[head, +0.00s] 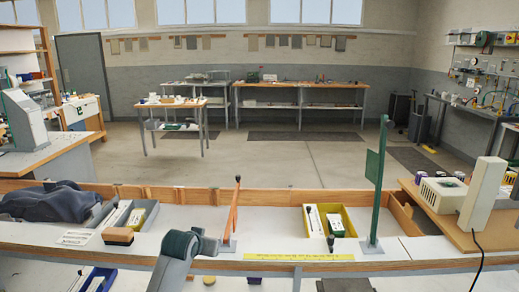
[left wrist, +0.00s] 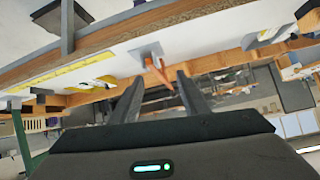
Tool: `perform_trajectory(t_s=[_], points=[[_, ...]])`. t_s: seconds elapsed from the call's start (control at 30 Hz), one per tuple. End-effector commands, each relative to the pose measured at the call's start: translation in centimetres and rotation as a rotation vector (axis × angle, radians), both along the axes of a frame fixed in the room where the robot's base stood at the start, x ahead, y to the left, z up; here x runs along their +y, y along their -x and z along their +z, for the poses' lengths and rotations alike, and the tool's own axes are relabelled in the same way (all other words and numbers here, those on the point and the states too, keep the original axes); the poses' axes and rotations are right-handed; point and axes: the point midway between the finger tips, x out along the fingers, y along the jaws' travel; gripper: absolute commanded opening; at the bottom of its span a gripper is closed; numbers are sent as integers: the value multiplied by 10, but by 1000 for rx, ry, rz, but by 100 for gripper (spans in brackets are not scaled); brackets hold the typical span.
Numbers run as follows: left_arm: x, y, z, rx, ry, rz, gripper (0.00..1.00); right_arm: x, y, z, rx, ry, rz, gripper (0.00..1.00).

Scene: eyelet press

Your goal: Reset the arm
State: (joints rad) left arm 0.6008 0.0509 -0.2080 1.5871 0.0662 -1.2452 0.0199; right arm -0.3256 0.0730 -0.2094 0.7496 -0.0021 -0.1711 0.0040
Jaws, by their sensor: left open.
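A slim orange arm (head: 234,208) stands nearly upright on a small grey base plate (head: 227,246) on the white bench top, with a dark tip at its top. It also shows in the left wrist view (left wrist: 158,70), beyond my fingers. My left gripper (left wrist: 160,80) is open and empty, its two dark fingers spread, with the orange arm apart from them. In the head view my left arm comes up from the bottom, left of the orange arm; its fingers cannot be made out there. My right gripper is in neither view.
A green post (head: 379,185) with a plate stands right of the orange arm. Between them are a yellow tray (head: 350,226) and a yellow ruler (head: 298,257). A beige device (head: 484,195) stands right.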

Motion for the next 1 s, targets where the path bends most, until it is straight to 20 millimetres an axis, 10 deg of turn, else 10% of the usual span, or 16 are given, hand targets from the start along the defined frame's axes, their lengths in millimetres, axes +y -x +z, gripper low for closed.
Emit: perform_trajectory(t_s=[0.57, 0.77, 1.0], points=[[4, 15, -78, 61, -3, 5, 41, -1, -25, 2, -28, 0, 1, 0], [7, 32, -135, 105, -5, 8, 41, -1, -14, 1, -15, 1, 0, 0], [14, 82, -249, 194, -10, 13, 41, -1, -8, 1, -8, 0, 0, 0]])
